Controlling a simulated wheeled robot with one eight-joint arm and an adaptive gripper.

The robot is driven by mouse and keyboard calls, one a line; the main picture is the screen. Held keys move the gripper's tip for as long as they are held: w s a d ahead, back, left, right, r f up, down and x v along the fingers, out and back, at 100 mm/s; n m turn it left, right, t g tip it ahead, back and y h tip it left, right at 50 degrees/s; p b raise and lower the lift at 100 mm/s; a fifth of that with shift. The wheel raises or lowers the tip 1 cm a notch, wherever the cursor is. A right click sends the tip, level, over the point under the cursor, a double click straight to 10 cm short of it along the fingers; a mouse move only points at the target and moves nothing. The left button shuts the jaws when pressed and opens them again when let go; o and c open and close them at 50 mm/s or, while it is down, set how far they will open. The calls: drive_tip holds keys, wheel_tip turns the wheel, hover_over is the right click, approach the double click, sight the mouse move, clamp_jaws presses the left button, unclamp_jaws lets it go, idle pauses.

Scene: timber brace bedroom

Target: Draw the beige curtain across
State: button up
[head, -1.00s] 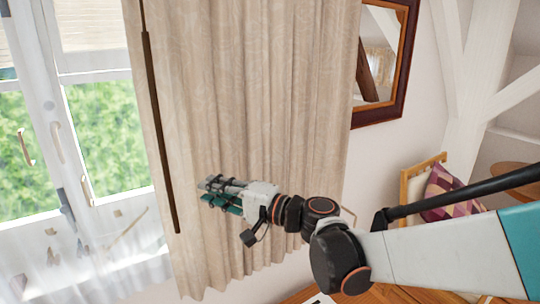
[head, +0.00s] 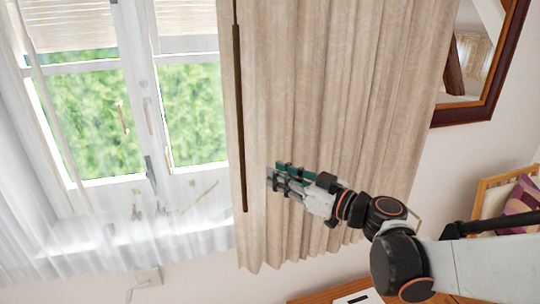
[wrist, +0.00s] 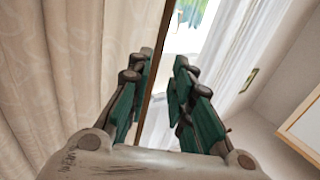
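The beige curtain (head: 330,90) hangs in folds over the right side of the window and the wall beside it. It also fills the left of the wrist view (wrist: 50,70). A thin dark wand (head: 239,110) hangs along its left edge. My gripper (head: 274,178) is in front of the curtain, just right of the wand's lower part in the head view. In the wrist view its fingers (wrist: 163,62) are apart, and the wand (wrist: 154,100) shows in the gap between them. I cannot tell whether the wand touches a finger.
A sheer white curtain (head: 45,235) covers the lower window (head: 100,120) at the left. A framed mirror (head: 490,105) hangs on the wall right of the curtain. A wooden surface (head: 335,292) is below my arm, and a chair with a patterned cushion (head: 520,198) stands at the right.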

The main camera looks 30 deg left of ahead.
sight(242, 159)
drive_tip(key=w+a, duration=0.1)
drive_tip(key=a, duration=0.7)
drive_tip(key=w+a, duration=0.1)
drive_tip(key=a, duration=0.3)
drive_tip(key=shift+w+a, duration=0.3)
drive_tip(key=shift+a, duration=0.1)
drive_tip(key=shift+c, duration=0.2)
clamp_jaws()
